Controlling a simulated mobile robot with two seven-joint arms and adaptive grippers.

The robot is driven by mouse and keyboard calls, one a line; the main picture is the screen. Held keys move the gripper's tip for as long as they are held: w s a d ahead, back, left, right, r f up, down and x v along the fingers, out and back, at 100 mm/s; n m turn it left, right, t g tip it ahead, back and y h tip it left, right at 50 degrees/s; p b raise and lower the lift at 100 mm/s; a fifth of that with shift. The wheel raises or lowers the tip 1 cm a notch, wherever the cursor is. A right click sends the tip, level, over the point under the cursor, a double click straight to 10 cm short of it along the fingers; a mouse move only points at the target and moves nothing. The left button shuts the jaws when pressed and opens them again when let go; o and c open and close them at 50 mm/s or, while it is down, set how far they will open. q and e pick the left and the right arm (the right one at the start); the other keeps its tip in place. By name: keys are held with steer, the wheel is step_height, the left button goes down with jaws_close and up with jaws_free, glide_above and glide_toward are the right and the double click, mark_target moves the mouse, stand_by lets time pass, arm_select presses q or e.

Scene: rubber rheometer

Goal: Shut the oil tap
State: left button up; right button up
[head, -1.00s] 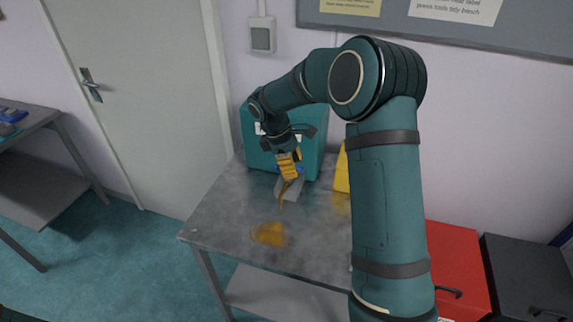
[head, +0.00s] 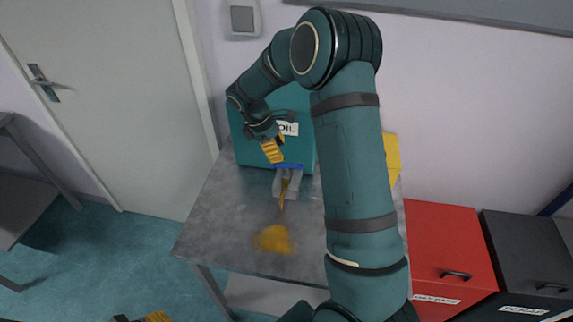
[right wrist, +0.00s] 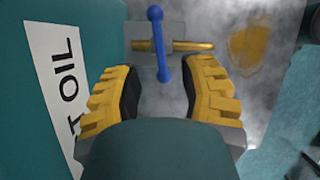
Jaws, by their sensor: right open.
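The teal oil tank (head: 262,148) stands on the grey table, and its white OIL label (right wrist: 58,90) fills the left of the right wrist view. The tap's blue lever (head: 289,166) lies crosswise over the brass spout (right wrist: 195,46). Brown oil (head: 283,196) runs down from the tap into an orange-brown puddle (head: 273,239). My right gripper (head: 272,152) is open at the tap, just left of the lever. In the right wrist view, the lever's near end (right wrist: 161,68) shows between the yellow fingers, with gaps on both sides. My left gripper (head: 150,318) barely shows at the bottom edge.
A grey block (head: 287,186) is at the tap. A yellow object (head: 392,157) stands right of the tank, partly behind my right arm. A red bin (head: 445,245) and a black bin (head: 515,255) are at the right. The table's front left (head: 215,225) is clear.

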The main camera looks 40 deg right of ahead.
mark_target(286, 164)
steer(key=x, duration=0.7)
steer(key=shift+f, duration=0.1)
steer(key=shift+o, duration=0.2)
jaws_close()
